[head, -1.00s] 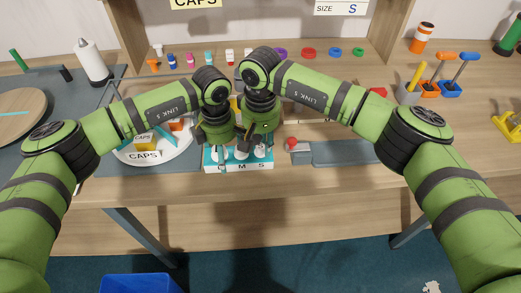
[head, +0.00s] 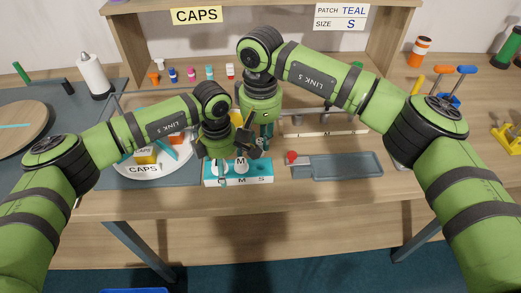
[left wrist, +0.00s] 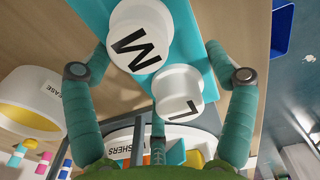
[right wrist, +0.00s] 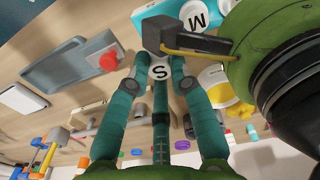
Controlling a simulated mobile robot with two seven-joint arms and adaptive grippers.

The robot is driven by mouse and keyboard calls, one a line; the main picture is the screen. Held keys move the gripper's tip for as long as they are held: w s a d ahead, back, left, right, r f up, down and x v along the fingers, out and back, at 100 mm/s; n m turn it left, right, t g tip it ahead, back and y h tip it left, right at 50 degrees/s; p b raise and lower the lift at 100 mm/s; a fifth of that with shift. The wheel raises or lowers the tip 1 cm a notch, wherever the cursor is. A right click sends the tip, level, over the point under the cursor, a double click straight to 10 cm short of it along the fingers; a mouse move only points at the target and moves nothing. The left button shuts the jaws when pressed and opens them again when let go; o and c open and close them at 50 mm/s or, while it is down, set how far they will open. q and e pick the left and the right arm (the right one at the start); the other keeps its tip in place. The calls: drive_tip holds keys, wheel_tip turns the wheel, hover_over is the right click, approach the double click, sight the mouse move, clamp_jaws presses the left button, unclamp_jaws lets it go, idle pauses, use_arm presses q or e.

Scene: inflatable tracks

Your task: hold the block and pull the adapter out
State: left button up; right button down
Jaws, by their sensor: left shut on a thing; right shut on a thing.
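The teal block (head: 238,180) with a white front lettered M and S stands near the table's front edge. It also shows in the left wrist view (left wrist: 200,50). My left gripper (left wrist: 160,74) is shut on the block, one fingertip at each side. The white M adapter (left wrist: 138,38) and the white L adapter (left wrist: 180,90) sit on the block. My right gripper (right wrist: 158,84) is shut on the white S adapter (right wrist: 159,68), which appears clear of the block in the right wrist view. The adapter's lower end is hidden.
A grey tray (head: 345,166) with a red knob (head: 292,157) lies right of the block. Several small coloured pieces line the back. The table front is clear.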

sight(260, 141)
use_arm(q)
drive_tip(key=shift+f, duration=0.1)
use_arm(e)
drive_tip(key=shift+r, duration=1.65)
use_arm(q)
drive_tip(key=o, duration=1.1)
drive_tip(key=shift+c, duration=0.2)
